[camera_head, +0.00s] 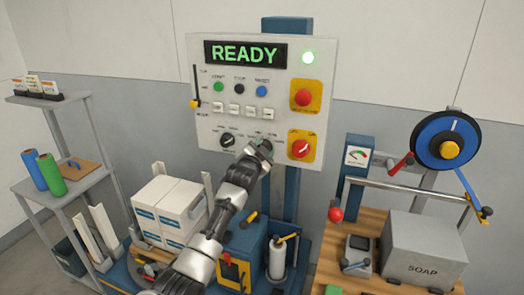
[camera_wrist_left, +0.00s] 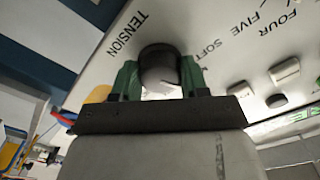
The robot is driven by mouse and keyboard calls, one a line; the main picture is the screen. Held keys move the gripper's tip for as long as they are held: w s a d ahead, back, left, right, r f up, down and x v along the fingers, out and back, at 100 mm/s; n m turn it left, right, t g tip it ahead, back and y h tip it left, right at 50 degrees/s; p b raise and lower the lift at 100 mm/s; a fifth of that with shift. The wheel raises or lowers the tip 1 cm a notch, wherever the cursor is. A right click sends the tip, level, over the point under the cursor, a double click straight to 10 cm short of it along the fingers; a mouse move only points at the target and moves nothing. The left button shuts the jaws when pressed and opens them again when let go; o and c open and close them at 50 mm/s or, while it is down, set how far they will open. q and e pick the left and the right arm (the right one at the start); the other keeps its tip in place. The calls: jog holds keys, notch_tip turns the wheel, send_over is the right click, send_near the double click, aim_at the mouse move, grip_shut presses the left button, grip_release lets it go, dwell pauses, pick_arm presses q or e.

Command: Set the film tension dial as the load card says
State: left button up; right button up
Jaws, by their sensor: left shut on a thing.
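A white control panel (camera_head: 262,80) stands upright with a lit READY display (camera_head: 245,53). My left gripper (camera_head: 259,148) is at the panel's lower middle, right of a black dial (camera_head: 227,139). In the left wrist view my left gripper's green fingers (camera_wrist_left: 159,80) are shut on a dark round knob, the tension dial (camera_wrist_left: 158,64), beside the printed word TENSION. The words FOUR, FIVE and SOFT show on the panel there. The dial's pointer and exact setting cannot be made out. My right gripper is not in view. I cannot tell which card is the load card.
The panel has red buttons on yellow plates (camera_head: 305,96), small coloured buttons and a slider lever (camera_head: 195,90). White boxes (camera_head: 167,209) stand below left. A shelf (camera_head: 60,102) holds small cards (camera_head: 42,86). A grey SOAP crate (camera_head: 424,248) and a blue reel (camera_head: 446,139) are at right.

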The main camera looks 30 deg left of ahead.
pick_arm(q)
jog(key=o, duration=0.9)
jog(key=shift+b+v, duration=1.25)
jog(key=shift+v, duration=4.15)
jog(key=shift+d, duration=0.1)
